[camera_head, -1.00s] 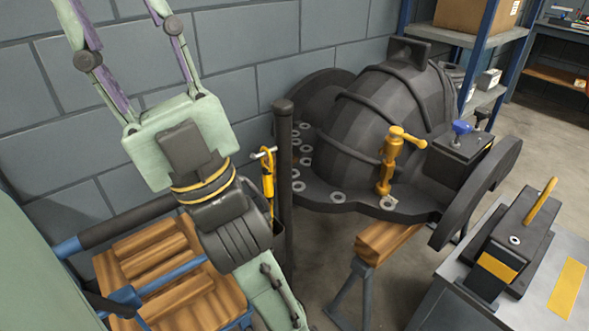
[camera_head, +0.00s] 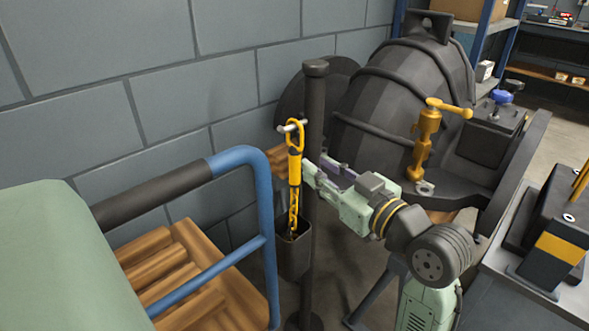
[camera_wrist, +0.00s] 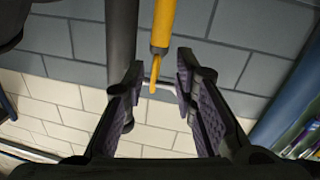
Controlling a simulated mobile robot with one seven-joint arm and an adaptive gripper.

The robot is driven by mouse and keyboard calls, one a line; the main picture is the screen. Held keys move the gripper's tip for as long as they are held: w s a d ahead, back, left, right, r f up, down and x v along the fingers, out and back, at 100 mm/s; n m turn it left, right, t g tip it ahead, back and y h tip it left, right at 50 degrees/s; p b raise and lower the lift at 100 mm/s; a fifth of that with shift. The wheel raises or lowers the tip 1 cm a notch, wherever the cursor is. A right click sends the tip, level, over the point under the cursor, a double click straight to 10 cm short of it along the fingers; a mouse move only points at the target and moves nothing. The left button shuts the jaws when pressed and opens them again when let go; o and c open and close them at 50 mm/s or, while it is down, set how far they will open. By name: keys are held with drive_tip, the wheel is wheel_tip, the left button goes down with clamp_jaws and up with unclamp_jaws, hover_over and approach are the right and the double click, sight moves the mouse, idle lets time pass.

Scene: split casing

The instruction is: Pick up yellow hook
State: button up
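The yellow hook (camera_head: 295,163) hangs from a short light peg (camera_head: 292,126) on a dark upright post (camera_head: 315,190). A yellow chain runs from its lower part down into a dark holder (camera_head: 293,250). My gripper (camera_head: 308,172) is just right of the hook at about mid-height, its fingers pointing toward it. In the wrist view my gripper (camera_wrist: 158,85) is open, with its two fingers wide apart. The hook's yellow body (camera_wrist: 163,22) lies at the top centre, beyond the fingertips and roughly in line with the gap. I cannot tell the exact distance.
A blue and black rail (camera_head: 262,215) with wooden slats (camera_head: 165,260) stands left of the post. A large dark casing (camera_head: 390,110) with an orange tool (camera_head: 425,145) is behind and right of my arm. A grey block wall (camera_head: 160,70) is behind.

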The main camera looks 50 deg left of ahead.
sight(296, 149)
drive_tip(key=a, duration=0.3)
drive_tip(key=a+p, duration=0.1)
drive_tip(key=a, duration=0.2)
drive_tip(key=w+a, duration=0.1)
drive_tip(key=a, duration=0.2)
drive_tip(key=shift+w+a+r, duration=0.1)
drive_tip(key=shift+a+r, duration=0.25)
drive_tip(key=shift+c, duration=0.5)
clamp_jaws()
